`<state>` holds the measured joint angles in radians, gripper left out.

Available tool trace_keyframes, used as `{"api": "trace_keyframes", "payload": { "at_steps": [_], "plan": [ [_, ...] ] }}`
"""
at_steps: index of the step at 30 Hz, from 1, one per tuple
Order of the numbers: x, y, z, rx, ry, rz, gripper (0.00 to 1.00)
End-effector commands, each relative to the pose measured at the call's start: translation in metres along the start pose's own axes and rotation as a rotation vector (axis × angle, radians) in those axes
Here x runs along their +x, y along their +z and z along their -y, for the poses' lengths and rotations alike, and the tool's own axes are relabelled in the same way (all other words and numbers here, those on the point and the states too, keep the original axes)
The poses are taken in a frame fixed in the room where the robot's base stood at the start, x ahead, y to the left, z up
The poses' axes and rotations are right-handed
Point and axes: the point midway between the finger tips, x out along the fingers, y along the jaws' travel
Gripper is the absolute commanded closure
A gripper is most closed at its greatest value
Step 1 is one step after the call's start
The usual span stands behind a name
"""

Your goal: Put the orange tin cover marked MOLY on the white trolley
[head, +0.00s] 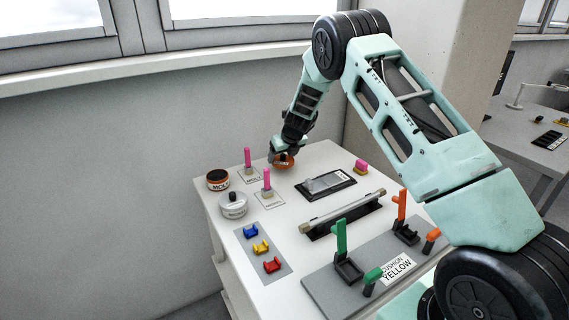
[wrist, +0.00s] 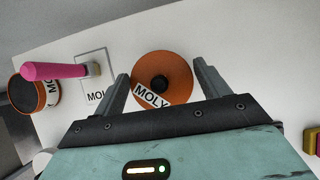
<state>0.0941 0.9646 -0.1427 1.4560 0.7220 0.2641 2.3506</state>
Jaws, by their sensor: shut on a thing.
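The orange tin cover (head: 284,161), with a dark centre knob and a white MOLY label, is at the far part of the white trolley top (head: 318,154). My gripper (wrist: 163,82) is shut on it, with one finger on each side; the cover (wrist: 176,62) shows between them in the wrist view. In the head view my gripper (head: 283,154) partly hides the cover. I cannot tell whether the cover touches the top or is just above it. The open orange MOLY tin (head: 218,180) stands at the left edge, dark inside.
A pink-handled brush (head: 247,160) stands on a MOLY card beside the tin, and another (head: 266,182) nearer.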

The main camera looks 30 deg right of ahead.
Motion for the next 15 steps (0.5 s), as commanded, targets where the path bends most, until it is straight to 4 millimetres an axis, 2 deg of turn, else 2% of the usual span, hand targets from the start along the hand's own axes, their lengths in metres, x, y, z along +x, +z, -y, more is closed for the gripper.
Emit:
{"api": "trace_keyframes", "payload": {
  "at_steps": [6, 15],
  "plan": [
    [0.024, -0.015, 0.001, 0.003, 0.0, -0.002, 0.48],
    [0.027, -0.016, 0.0, 0.001, 0.0, -0.001, 0.48]
  ]
}}
